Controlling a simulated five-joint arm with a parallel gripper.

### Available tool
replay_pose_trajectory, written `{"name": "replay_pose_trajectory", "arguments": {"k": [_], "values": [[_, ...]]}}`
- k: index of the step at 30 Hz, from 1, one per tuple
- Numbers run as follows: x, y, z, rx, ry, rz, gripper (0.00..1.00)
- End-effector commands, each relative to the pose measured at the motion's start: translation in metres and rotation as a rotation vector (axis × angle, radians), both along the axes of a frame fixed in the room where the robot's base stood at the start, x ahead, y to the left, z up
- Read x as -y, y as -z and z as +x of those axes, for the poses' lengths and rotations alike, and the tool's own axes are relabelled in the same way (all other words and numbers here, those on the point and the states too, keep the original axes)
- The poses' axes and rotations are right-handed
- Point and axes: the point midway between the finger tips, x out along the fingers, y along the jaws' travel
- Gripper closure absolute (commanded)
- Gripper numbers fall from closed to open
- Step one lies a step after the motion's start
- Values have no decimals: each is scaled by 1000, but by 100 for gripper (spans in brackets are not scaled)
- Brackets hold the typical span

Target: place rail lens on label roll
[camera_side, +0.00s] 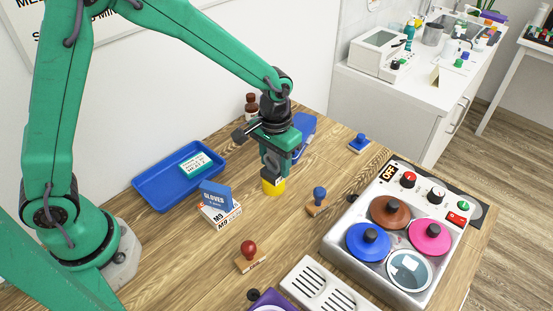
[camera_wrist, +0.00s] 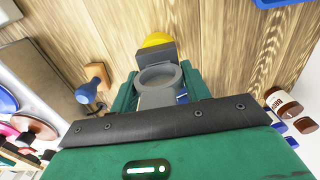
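A grey rail lens (camera_wrist: 160,78), a ring on a block-like foot, sits between the two green fingers of my gripper (camera_wrist: 160,85) in the wrist view. The fingers appear to touch it on both sides, so my gripper is shut on it. In the side view my gripper (camera_side: 273,158) points down with the grey lens at its fingertips. A yellow round piece (camera_side: 274,188), which I take as the label roll, stands on the wooden table right under the lens. It also shows past the lens in the wrist view (camera_wrist: 158,40). Whether lens and roll touch is hard to tell.
A blue stamp (camera_side: 318,197) stands close right of the roll, a red stamp (camera_side: 249,252) in front. Boxes (camera_side: 218,210) and a blue tray (camera_side: 151,188) lie left. A control box (camera_side: 345,218) with coloured discs stands right. A brown bottle (camera_side: 251,104) stands behind.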

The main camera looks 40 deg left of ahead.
Motion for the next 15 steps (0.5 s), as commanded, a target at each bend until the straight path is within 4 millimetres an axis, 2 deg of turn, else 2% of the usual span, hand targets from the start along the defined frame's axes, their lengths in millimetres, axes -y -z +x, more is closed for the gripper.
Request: {"name": "replay_pose_trajectory", "arguments": {"k": [1, 3, 15], "values": [[0, 0, 0, 0, 0, 0, 43], [0, 0, 0, 0, 0, 0, 33], [0, -4, 0, 2, 0, -1, 33]]}}
